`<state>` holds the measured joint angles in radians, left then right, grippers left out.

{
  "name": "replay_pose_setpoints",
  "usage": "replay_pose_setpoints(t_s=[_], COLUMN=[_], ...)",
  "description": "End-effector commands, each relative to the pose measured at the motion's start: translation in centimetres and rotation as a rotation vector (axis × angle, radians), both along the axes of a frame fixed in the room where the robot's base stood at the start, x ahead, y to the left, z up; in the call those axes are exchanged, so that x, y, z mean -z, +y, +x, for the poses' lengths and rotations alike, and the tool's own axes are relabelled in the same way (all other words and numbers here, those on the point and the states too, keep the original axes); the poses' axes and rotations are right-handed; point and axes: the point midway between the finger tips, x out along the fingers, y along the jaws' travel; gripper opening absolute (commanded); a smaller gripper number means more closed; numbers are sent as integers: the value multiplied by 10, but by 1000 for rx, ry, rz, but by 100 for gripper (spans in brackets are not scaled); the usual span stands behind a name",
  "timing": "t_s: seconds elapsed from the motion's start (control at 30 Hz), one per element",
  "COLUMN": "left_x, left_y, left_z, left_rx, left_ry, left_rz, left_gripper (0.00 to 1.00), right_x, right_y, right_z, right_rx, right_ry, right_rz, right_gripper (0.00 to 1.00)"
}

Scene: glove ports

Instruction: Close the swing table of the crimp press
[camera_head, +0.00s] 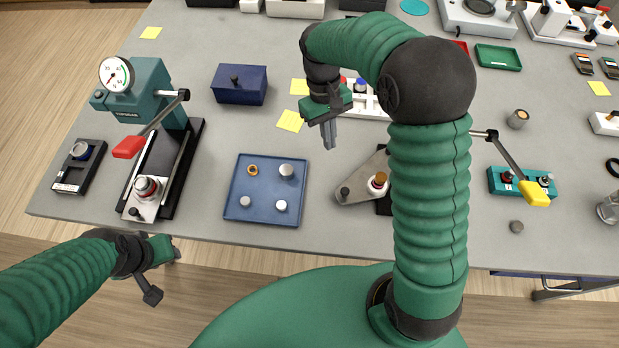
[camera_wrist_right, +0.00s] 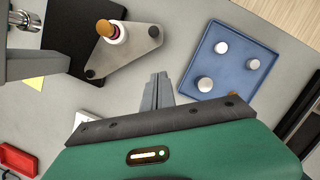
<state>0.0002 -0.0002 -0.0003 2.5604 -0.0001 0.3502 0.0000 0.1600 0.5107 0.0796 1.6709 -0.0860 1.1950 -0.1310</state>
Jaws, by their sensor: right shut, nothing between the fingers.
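The swing table (camera_head: 357,190) is a grey, roughly triangular plate, swung out to the left of a black base (camera_head: 384,207). It carries a brown-topped part (camera_head: 378,181) in a white ring and has a black knob (camera_head: 345,192) at its outer end. My right arm hides most of the press. In the right wrist view the plate (camera_wrist_right: 132,62) juts out from the black base (camera_wrist_right: 62,50). My right gripper (camera_head: 330,142) is shut and empty, above the bench and behind the plate, apart from it. My left gripper (camera_head: 165,262) hangs off the bench's front edge; its jaws are unclear.
A blue tray (camera_head: 236,213) with several small parts lies left of the plate. A teal gauge press (camera_head: 150,90) with a red lever stands at far left. A lever with a yellow handle (camera_head: 534,193) reaches out right of my arm. Bare bench lies between tray and plate.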

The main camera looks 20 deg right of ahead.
Motion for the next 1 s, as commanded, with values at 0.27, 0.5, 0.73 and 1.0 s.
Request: replay_pose_setpoints(t_s=[0.27, 0.5, 0.73, 1.0], left_x=[-3, -9, -20, -24], left_y=[0, 0, 0, 0], left_z=[0, 0, 0, 0], left_rx=[1, 1, 1, 0], left_ry=[-1, -1, 0, 0], left_rz=[0, 0, 0, 0], left_gripper=[36, 36, 36, 36], right_x=[21, 71, 93, 96], right_y=[-2, -3, -6, -7], right_z=[-5, -19, -44, -63], right_rx=[0, 0, 0, 0], right_ry=[15, 15, 10, 8], right_rz=[1, 2, 0, 0], right_gripper=[0, 0, 0, 0])
